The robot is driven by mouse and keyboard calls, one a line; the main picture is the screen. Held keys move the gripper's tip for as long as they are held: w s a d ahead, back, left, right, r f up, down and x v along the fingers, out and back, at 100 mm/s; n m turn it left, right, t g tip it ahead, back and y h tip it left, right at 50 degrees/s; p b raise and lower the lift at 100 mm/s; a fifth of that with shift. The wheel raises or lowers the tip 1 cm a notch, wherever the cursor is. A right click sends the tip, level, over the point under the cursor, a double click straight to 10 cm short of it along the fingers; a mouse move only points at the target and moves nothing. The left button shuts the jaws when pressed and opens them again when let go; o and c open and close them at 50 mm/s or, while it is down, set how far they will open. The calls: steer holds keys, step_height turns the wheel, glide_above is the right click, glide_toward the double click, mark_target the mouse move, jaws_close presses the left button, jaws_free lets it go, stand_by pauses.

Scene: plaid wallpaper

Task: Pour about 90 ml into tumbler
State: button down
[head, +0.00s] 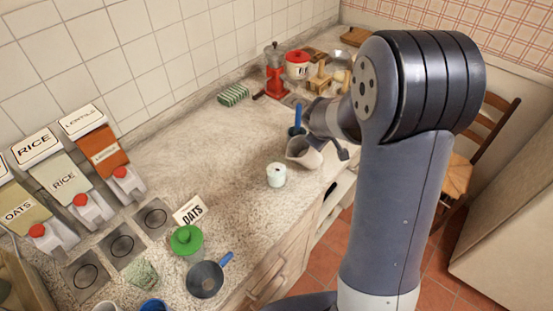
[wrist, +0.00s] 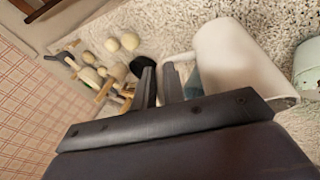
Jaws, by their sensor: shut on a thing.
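My gripper (wrist: 158,76) is shut on the handle of a white jug (wrist: 240,58). In the head view the jug (head: 303,153) is tilted, held over the counter near its front edge. A small pale cup (head: 276,175), apparently the tumbler, stands upright on the counter just left of and in front of the jug; its edge also shows at the right of the wrist view (wrist: 308,66). The jug and cup look close but apart. I see no stream between them, and the contents of both cannot be made out.
A dark cup with a blue handle (head: 297,130) stands behind the jug. A red grinder (head: 274,72) and red pot (head: 297,64) stand farther back. Counter left of the cup is clear.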

steer(key=shift+w+d+f+m+g+y+p, duration=0.15)
steer(key=shift+w+d+f+g+y+p, duration=0.15)
steer(key=shift+d+f+y+p, duration=0.4)
steer(key=shift+w+d+f+m+g+y+p, duration=0.2)
steer(key=shift+w+d+f+y+p, duration=0.15)
steer(key=shift+d+p, duration=0.5)
steer(key=shift+f, duration=0.1)
steer(key=d+f+y+b, duration=0.1)
steer(key=f+g+y+b, duration=0.1)
steer(key=shift+w+d+f+y, duration=0.25)
steer(key=shift+w+d+f, duration=0.05)
steer(key=shift+w+d, duration=0.1)
steer(key=shift+w+d+f+m+y+b, duration=0.15)
steer(key=shift+d+f+m+y+b, duration=0.35)
steer(key=shift+b, duration=0.7)
steer(key=shift+a, duration=0.15)
